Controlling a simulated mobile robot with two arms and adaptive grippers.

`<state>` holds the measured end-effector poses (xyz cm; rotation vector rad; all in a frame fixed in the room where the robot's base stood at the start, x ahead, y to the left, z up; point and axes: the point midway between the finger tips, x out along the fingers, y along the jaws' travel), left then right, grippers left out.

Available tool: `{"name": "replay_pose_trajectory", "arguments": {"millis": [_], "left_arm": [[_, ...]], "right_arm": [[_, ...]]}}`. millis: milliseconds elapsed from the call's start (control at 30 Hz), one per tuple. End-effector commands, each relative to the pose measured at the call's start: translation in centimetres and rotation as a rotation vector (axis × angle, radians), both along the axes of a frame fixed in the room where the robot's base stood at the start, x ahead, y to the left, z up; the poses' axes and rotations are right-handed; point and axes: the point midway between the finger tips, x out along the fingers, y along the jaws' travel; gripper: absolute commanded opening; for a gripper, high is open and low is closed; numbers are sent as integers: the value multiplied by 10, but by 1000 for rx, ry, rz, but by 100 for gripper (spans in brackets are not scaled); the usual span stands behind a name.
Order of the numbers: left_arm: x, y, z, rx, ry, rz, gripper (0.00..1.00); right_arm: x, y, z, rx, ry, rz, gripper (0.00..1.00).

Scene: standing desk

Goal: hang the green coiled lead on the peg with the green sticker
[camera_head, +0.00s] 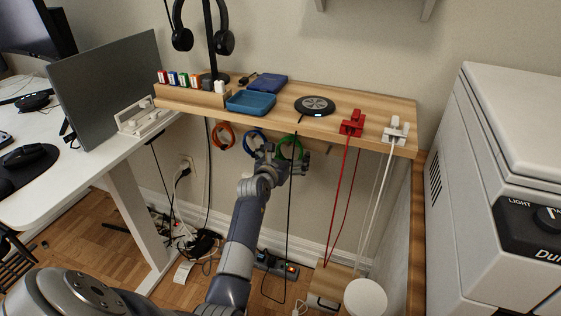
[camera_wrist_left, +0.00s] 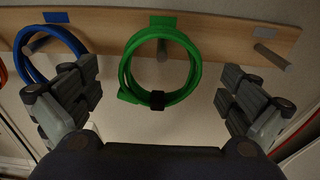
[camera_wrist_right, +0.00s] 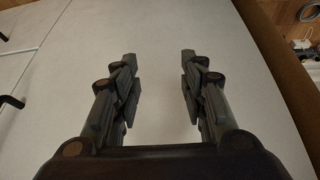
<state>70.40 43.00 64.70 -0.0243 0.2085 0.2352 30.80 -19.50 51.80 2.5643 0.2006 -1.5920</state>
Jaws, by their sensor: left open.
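The green coiled lead (camera_wrist_left: 128,73) hangs as a ring with a black tie at its bottom, around a peg (camera_wrist_left: 162,50) under the green sticker (camera_wrist_left: 163,20). It also shows under the shelf in the head view (camera_head: 284,143), partly hidden by my gripper. My left gripper (camera_wrist_left: 160,95) is open in front of the lead, one finger on each side, with nothing between them touching the fingers; it also shows in the head view (camera_head: 286,158). My right gripper (camera_wrist_right: 158,70) is open and empty in the right wrist view.
A blue coil (camera_wrist_left: 80,45) hangs on a peg to the left, and an orange coil (camera_head: 223,137) farther left. A bare peg (camera_wrist_left: 272,57) is to the right. A black cable hangs close beside my left gripper. The wooden shelf (camera_head: 380,110) is above.

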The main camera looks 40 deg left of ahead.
Motion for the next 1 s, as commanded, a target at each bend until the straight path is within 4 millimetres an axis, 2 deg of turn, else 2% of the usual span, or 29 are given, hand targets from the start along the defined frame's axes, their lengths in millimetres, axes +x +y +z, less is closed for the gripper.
{"name": "replay_pose_trajectory", "arguments": {"millis": [700, 1000], "left_arm": [[-96, -23, 20, -1, 0, 1, 100], [-110, -26, 24, -1, 0, 1, 100]], "right_arm": [[0, 0, 0, -1, 0, 0, 39], [0, 0, 0, -1, -1, 0, 39]]}}
